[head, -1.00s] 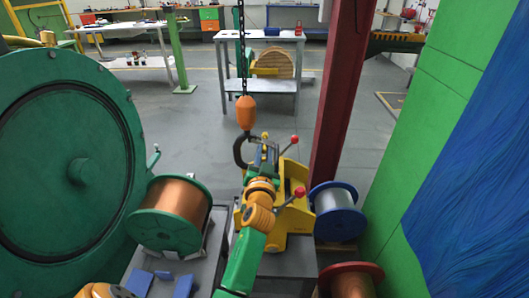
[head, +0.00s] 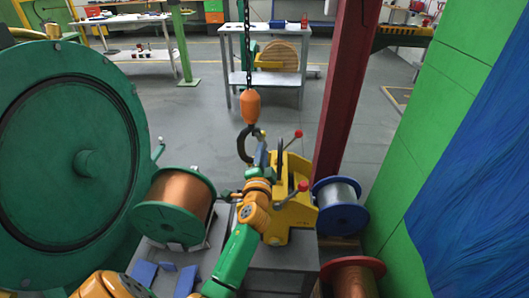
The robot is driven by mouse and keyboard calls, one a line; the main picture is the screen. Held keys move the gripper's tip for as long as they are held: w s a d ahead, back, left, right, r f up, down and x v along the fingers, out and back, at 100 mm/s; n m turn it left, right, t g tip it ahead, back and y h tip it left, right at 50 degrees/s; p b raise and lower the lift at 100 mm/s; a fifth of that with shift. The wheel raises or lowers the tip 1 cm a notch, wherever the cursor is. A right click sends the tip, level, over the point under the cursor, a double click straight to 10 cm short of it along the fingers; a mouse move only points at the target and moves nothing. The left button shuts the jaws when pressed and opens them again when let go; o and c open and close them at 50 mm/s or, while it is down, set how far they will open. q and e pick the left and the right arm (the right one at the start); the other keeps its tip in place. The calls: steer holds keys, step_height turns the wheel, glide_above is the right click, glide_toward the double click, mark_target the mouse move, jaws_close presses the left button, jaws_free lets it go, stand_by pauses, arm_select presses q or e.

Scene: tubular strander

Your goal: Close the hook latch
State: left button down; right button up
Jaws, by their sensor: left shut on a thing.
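The black hook (head: 242,147) hangs under an orange block (head: 251,107) on a chain, near the middle of the head view. Its open side faces right. My left gripper (head: 260,146) is at the hook's right side, at the end of my green and orange arm that comes up from the bottom. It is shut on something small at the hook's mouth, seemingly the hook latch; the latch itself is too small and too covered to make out. My right gripper is not in view.
A yellow machine (head: 292,218) with red-knobbed levers stands close behind and right of my gripper. A copper wire spool (head: 182,190) is left, a blue-flanged spool (head: 338,196) right. A red post (head: 345,95) rises behind. A grey table (head: 264,34) stands farther back.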

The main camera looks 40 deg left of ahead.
arm_select(q)
steer(key=shift+a+r+m, duration=0.15)
steer(key=shift+r+m, duration=0.05)
steer(key=shift+m, duration=0.1)
stand_by(0.4)
steer(key=c, duration=0.9)
jaws_free()
steer(key=shift+a, duration=0.1)
steer(key=shift+o, duration=0.7)
steer(key=shift+a+f, duration=0.25)
steer(key=shift+f, duration=0.05)
steer(key=v, duration=0.7)
steer(key=shift+d, duration=0.15)
